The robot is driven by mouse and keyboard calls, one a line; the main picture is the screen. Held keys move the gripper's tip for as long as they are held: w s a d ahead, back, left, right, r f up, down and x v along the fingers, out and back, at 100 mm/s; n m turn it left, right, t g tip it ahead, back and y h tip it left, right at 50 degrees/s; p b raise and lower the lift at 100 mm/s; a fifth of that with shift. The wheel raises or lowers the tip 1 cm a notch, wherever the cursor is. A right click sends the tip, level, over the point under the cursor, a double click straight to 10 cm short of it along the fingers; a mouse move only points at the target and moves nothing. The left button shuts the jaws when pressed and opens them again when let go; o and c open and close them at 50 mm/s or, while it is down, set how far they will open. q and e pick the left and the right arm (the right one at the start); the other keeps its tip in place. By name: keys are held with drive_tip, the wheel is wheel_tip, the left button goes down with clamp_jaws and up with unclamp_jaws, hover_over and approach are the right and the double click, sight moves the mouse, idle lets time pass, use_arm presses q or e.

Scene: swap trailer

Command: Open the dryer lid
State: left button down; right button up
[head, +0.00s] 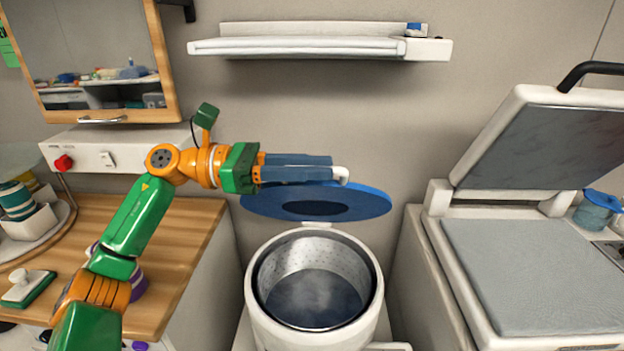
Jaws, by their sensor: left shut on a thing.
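The dryer (258,319) is a white round tub with a perforated metal drum (305,258), low in the middle of the head view. My left gripper (333,171) reaches in from the left, just above the lid's upper edge. Its fingers are shut on a white lid handle (341,174). Part of the lid is hidden behind the fingers. My right gripper is not in view.
A wooden counter (182,228) is at left, with a white control box (120,150) behind it. A white press with a raised top (535,270) stands at right. A white shelf (310,46) hangs on the wall above. The air above the drum is clear.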

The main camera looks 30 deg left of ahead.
use_arm(q)
drive_tip(key=shift+s+d+f, duration=0.15)
drive_tip(key=shift+s+f, duration=0.15)
drive_tip(key=shift+s, duration=0.05)
drive_tip(key=shift+r, duration=0.1)
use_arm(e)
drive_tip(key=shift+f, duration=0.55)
use_arm(q)
drive_tip(key=shift+w, duration=0.1)
drive_tip(key=c, duration=0.8)
unclamp_jaws()
drive_tip(key=shift+c, duration=0.2)
drive_tip(key=shift+a, duration=0.25)
drive_tip(key=b+v, duration=0.2)
drive_tip(key=v, duration=0.4)
drive_tip(key=shift+s+a, duration=0.25)
drive_tip(key=shift+a, duration=0.1)
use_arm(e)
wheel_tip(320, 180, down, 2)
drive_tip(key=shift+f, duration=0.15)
